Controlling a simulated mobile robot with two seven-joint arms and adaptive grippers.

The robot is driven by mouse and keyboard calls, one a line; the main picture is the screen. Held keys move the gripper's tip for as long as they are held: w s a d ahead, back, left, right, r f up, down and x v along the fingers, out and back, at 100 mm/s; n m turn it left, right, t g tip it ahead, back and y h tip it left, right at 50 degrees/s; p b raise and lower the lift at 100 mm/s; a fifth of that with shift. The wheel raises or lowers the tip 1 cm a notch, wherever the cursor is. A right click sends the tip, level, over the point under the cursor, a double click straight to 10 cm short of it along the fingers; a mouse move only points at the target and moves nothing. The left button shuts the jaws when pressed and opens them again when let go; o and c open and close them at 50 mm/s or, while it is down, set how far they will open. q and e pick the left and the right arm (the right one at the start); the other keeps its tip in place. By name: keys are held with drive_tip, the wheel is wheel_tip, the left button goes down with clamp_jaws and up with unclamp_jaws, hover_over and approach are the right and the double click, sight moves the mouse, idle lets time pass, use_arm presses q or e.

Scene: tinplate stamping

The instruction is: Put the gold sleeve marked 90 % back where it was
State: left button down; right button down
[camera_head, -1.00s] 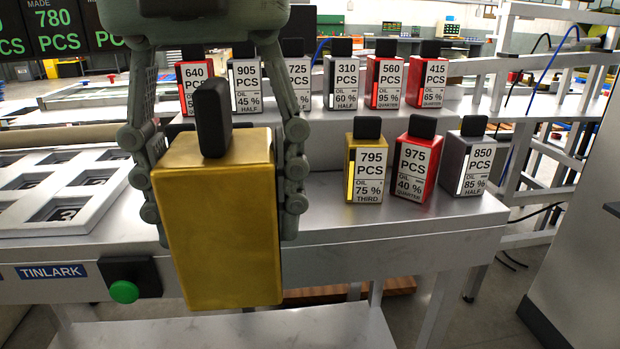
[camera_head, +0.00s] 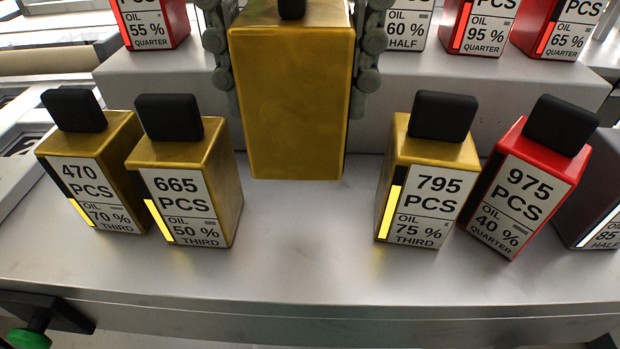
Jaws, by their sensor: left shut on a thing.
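My left gripper (camera_head: 295,90) is shut on a large gold sleeve (camera_head: 290,130) with a black cap, at the top middle of the head view. A plain gold face is toward me, so its label is hidden and I cannot read its mark. The sleeve is upright, over the gap between the gold sleeve 665 PCS, 50 % (camera_head: 184,185) and the gold sleeve 795 PCS, 75 % (camera_head: 428,190). I cannot tell whether its bottom touches the metal top. Another gold sleeve, 470 PCS, 70 % (camera_head: 92,175), stands at left. My right gripper is not in view.
A red sleeve, 975 PCS, 40 % (camera_head: 525,190), and a grey sleeve, 85 % (camera_head: 597,205), stand at right. Several sleeves stand on the raised step (camera_head: 165,88) behind. The metal top (camera_head: 310,245) is bare in the middle front. A green button (camera_head: 28,338) is at bottom left.

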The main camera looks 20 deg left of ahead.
sight(295, 131)
use_arm(q)
wheel_tip(295, 131, down, 4)
drive_tip(key=shift+s+f, duration=0.15)
drive_tip(key=shift+f, duration=2.3)
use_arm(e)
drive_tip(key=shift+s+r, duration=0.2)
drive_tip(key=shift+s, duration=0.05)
use_arm(q)
drive_tip(key=shift+f+b, duration=0.15)
drive_tip(key=shift+b, duration=0.15)
drive_tip(key=c, duration=0.9)
unclamp_jaws()
drive_tip(key=shift+o, duration=0.2)
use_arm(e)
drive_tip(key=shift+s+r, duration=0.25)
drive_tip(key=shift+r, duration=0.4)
